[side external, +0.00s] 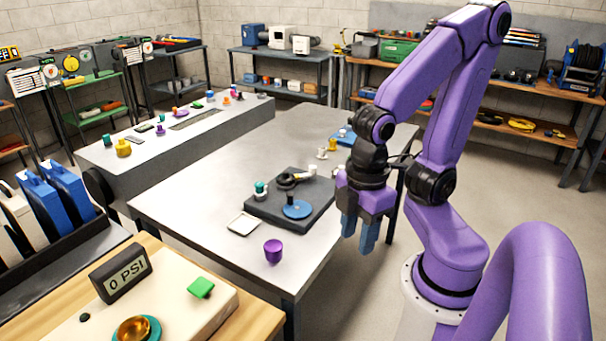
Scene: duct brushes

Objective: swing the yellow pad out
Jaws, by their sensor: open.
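I cannot make out for certain a yellow pad that swings. A small yellow piece (123,148) stands on the near end of the long grey bench at the left. A round yellow disc (71,63) shows on a panel at the back left. My gripper (358,233) has blue fingers and points down, open and empty, at the right edge of the metal table (175,200). It is right of the dark square plate (262,212), apart from it. The plate carries a blue disc (297,209), a black ring and a teal-topped piece (260,190).
A purple cup (273,251) and a white tray (243,224) sit near the table's front. The table's left part is clear.

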